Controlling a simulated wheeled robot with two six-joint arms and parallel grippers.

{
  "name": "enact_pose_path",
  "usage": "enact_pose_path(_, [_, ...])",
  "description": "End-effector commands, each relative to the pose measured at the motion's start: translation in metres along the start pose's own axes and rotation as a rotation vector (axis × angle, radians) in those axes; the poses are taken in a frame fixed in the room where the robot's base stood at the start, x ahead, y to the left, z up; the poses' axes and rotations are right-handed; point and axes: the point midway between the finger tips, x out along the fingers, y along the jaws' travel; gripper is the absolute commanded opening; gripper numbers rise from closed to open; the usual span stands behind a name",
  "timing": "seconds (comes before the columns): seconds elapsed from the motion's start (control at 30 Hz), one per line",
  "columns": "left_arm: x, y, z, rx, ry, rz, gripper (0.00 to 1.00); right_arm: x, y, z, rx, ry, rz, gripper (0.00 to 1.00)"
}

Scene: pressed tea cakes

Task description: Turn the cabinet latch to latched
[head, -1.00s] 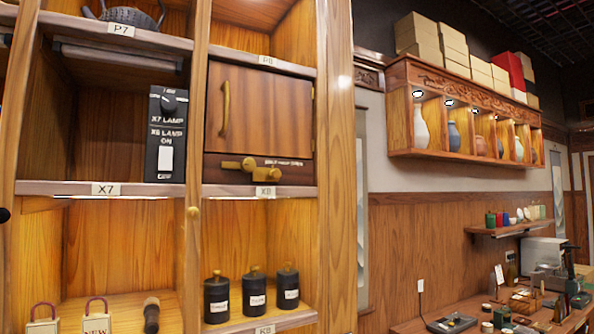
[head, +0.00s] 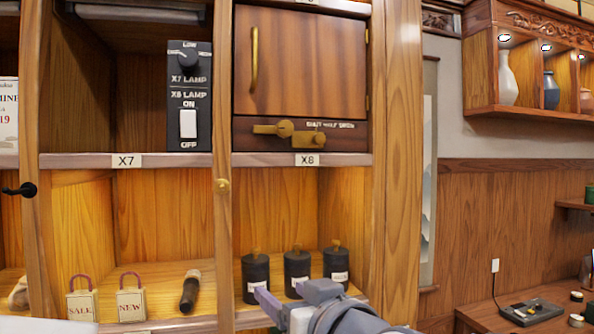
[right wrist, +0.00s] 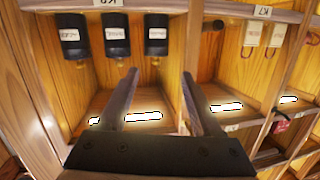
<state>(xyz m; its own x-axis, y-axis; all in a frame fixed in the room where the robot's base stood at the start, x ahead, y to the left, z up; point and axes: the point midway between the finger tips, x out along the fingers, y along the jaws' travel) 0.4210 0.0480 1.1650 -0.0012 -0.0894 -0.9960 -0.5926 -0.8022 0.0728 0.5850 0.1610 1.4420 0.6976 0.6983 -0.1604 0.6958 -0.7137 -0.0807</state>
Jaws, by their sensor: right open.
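The brass cabinet latch (head: 286,130) sits on the dark wood strip below the cabinet door (head: 300,62) in compartment X8. Its bar lies about level, reaching left from its round pivot, with a second brass piece to the lower right. Small white lettering above it is too blurred to read surely. The door looks closed and has a vertical brass handle (head: 254,58). My right gripper (head: 280,290) is open and empty, below the latch and in front of the black canisters. In the right wrist view the open fingers (right wrist: 160,75) hold nothing. My left gripper is not in view.
Black canisters (head: 297,272) stand on the lower shelf, close to my right gripper. A black lamp switch panel (head: 189,95) is left of the cabinet. A wooden post (head: 400,170) borders the right.

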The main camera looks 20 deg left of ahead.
Motion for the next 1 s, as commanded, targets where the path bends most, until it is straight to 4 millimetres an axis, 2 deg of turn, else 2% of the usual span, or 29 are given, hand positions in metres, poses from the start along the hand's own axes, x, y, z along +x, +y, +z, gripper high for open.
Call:
enact_pose_path(0.03, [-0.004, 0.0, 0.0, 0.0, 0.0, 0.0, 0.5, -0.004, -0.012, -0.049, 0.007, 0.14, 0.009, 0.67])
enact_pose_path(0.1, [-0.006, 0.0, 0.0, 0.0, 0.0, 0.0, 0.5, -0.014, -0.017, -0.1, 0.025, 0.298, 0.049, 0.67])
enact_pose_path(0.2, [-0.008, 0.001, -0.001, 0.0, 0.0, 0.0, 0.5, -0.032, -0.017, -0.149, 0.057, 0.454, 0.113, 0.67])
enact_pose_path(0.3, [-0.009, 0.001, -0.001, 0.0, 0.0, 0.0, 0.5, -0.046, -0.014, -0.174, 0.082, 0.538, 0.163, 0.67])
enact_pose_path(0.47, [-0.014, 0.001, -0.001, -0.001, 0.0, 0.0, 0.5, -0.047, -0.01, -0.192, 0.095, 0.578, 0.194, 0.67])
enact_pose_path(0.8, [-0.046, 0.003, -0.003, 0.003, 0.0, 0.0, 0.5, 0.002, 0.003, -0.226, 0.094, 0.575, 0.195, 0.67])
enact_pose_path(1.0, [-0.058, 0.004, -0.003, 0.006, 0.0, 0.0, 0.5, 0.025, 0.009, -0.238, 0.095, 0.577, 0.194, 0.67])
